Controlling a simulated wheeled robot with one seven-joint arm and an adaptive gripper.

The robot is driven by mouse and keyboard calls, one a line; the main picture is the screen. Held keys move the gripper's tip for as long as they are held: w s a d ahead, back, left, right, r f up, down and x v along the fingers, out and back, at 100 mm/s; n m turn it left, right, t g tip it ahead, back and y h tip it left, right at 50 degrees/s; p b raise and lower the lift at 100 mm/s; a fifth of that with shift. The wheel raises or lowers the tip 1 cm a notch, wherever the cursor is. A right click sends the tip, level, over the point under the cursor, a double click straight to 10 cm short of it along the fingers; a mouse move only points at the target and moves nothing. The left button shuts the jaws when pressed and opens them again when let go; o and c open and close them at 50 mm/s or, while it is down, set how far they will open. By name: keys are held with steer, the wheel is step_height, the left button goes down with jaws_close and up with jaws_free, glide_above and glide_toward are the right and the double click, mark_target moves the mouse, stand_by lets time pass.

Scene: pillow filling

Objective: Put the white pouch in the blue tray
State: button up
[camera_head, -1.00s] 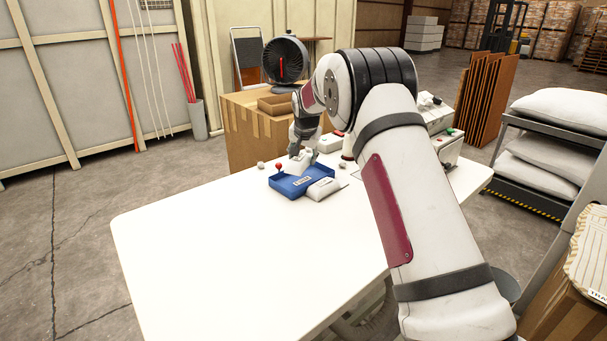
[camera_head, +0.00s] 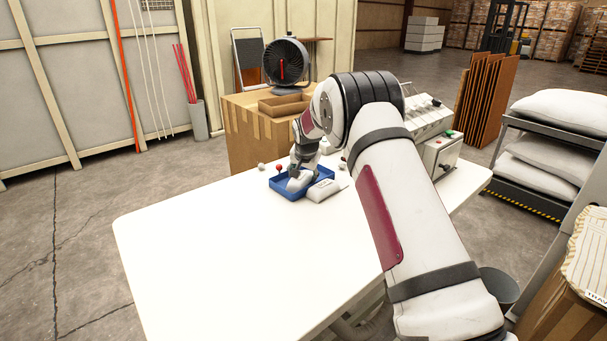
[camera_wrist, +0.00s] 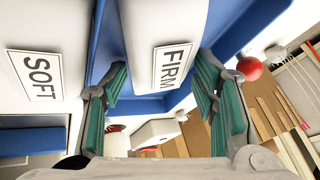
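The blue tray (camera_head: 277,185) sits near the table's far edge; its wall also shows in the wrist view (camera_wrist: 103,40). A white pouch labelled FIRM (camera_wrist: 140,30) lies low within the tray outline, and it shows under my gripper in the head view (camera_head: 296,184). My gripper (camera_wrist: 161,78) has its teal-padded fingers on either side of this pouch, close to its edges. I cannot tell whether they press on it. A second white pouch labelled SOFT (camera_wrist: 30,55) lies beside the tray's near right corner, also visible in the head view (camera_head: 325,190).
A red ball (camera_head: 278,168) stands at the tray's left corner. A small pale lump (camera_head: 261,166) lies behind it. A white machine (camera_head: 438,150) stands on the table's right. The near left of the white table (camera_head: 220,255) is clear.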

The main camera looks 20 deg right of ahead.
steer(key=shift+r, duration=0.15)
steer(key=shift+s+r, duration=0.1)
steer(key=shift+r, duration=0.25)
steer(key=s+a+r+n, duration=0.1)
steer(key=s+a+r, duration=0.1)
steer(key=s+r, duration=0.65)
steer(key=s+a+r+n, duration=0.1)
steer(key=s+a+r, duration=0.1)
steer(key=s+r, duration=0.65)
steer(key=s+a+r+n, duration=0.1)
steer(key=s+r, duration=0.3)
steer(key=s, duration=0.3)
steer(key=s+a+r+n, duration=0.1)
steer(key=s+a+r, duration=0.15)
steer(key=s, duration=0.55)
steer(key=s+a+f+n, duration=0.1)
steer(key=s+f+n, duration=0.1)
steer(key=s, duration=1)
steer(key=s+a+f+n+g+y, duration=0.1)
steer(key=s+f+n, duration=0.1)
steer(key=s, duration=1)
steer(key=shift+s+a+n, duration=0.25)
steer(key=shift+s+n, duration=0.05)
steer(key=shift+s, duration=0.1)
